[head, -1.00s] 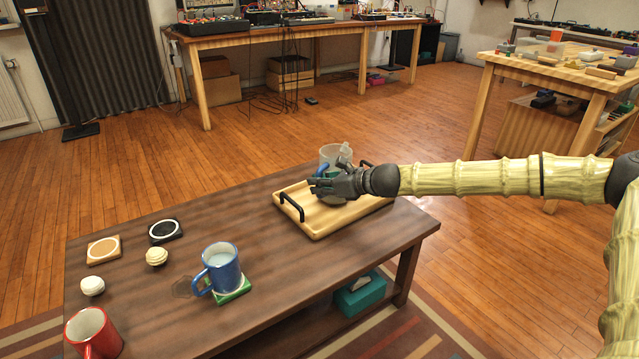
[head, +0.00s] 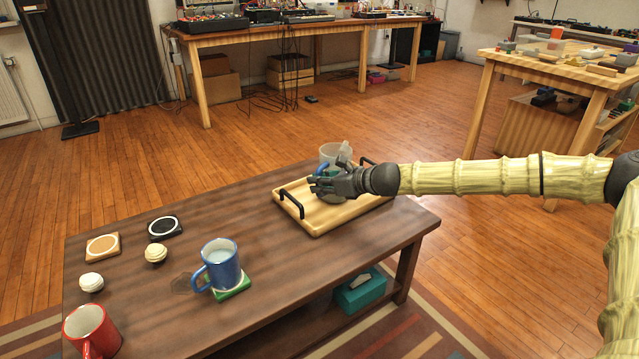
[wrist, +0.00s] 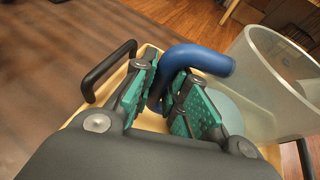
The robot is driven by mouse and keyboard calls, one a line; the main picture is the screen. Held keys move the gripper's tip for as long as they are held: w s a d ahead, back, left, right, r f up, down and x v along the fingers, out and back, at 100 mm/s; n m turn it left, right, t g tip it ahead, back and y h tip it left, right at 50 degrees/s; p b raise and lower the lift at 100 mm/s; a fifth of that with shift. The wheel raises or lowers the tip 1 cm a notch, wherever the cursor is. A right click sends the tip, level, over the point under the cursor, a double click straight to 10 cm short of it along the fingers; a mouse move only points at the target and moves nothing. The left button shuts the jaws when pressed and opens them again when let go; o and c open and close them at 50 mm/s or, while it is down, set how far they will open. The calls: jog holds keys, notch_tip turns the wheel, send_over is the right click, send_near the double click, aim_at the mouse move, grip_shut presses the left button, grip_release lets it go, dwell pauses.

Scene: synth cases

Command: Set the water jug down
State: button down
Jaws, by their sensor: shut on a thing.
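The water jug (head: 331,153) is a clear, frosted vessel at the wooden tray (head: 320,224), partly hidden behind my gripper in the head view. In the wrist view the jug (wrist: 275,85) fills the right side, and its thick blue handle (wrist: 205,59) curves between my fingers. My gripper (head: 318,185) is shut on that handle. Its teal finger pads (wrist: 172,98) lie on both sides of the handle. The jug looks about upright over the tray. Its base is hidden, so I cannot tell whether it touches the tray floor.
The tray has black handles and sits at the table's right end. A blue mug (head: 219,265) stands on a green coaster (head: 235,288). A red mug (head: 92,332), two pale balls and two coasters are at the left. The table's middle (head: 235,215) is clear.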

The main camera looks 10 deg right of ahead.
jog(key=c, duration=1.3)
grip_release()
jog(key=shift+c, duration=0.2)
jog(key=shift+f, duration=0.15)
jog(key=shift+s+d, duration=0.1)
jog(key=v, duration=1.1)
jog(key=shift+s+d+r, duration=0.2)
jog(key=shift+s+r, duration=0.05)
jog(key=shift+r, duration=0.05)
